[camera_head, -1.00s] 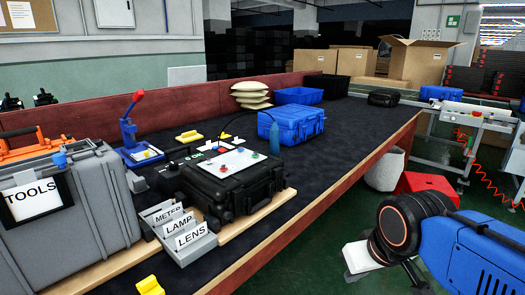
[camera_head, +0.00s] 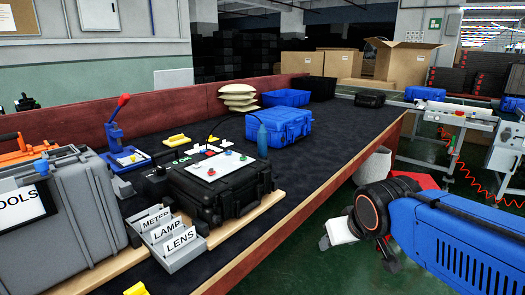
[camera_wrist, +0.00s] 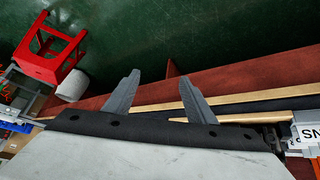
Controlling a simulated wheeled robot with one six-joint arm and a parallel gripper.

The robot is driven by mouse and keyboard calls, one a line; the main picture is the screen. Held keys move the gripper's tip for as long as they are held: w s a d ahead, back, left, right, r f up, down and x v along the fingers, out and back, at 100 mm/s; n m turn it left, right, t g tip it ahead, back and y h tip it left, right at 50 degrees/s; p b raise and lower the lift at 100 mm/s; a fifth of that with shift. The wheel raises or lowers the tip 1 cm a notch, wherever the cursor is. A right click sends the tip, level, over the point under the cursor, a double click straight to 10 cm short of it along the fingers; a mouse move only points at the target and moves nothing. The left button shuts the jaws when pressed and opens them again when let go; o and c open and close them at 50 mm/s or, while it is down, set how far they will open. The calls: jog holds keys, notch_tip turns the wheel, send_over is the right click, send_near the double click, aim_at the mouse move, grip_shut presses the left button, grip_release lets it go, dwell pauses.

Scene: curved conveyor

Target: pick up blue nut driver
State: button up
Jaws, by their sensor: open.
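A small blue handle-like piece (camera_head: 41,166) shows at the edge of the grey tool case at the left of the head view. It may be the blue nut driver, but it is too small to be sure. The grey tool case (camera_head: 85,205) carries a TOOLS label, and its inside is hidden. My gripper (camera_wrist: 159,77) is open and empty in the wrist view, with its two grey fingers apart over the green floor and the table's edge. In the head view my arm is at the right, beyond the table's front edge, far from the case.
On the dark table (camera_head: 330,130) stand a black case with a panel (camera_head: 205,190), a METER/LAMP/LENS holder (camera_head: 172,240), a blue case (camera_head: 278,127) and a blue press (camera_head: 117,145). A red stool (camera_wrist: 50,55) and a white bin (camera_wrist: 73,85) stand on the floor.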

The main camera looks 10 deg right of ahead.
jog(key=w+d+r+t, duration=0.2)
jog(key=w+r+t, duration=0.15)
jog(key=w, duration=0.55)
jog(key=w+d+r+t, duration=0.1)
jog(key=w+r+t, duration=0.3)
jog(key=w, duration=0.6)
jog(key=n+t+y, duration=0.3)
jog(key=n+y, duration=0.2)
jog(key=y, duration=0.2)
send_near(262, 132)
jog(key=d+x, duration=0.1)
jog(key=x, duration=1.4)
jog(key=shift+w+f, duration=0.3)
jog(key=shift+f, duration=0.35)
jog(key=shift+a+g, duration=0.1)
jog(key=shift+g, duration=0.15)
jog(key=shift+c, duration=0.6)
grip_shut()
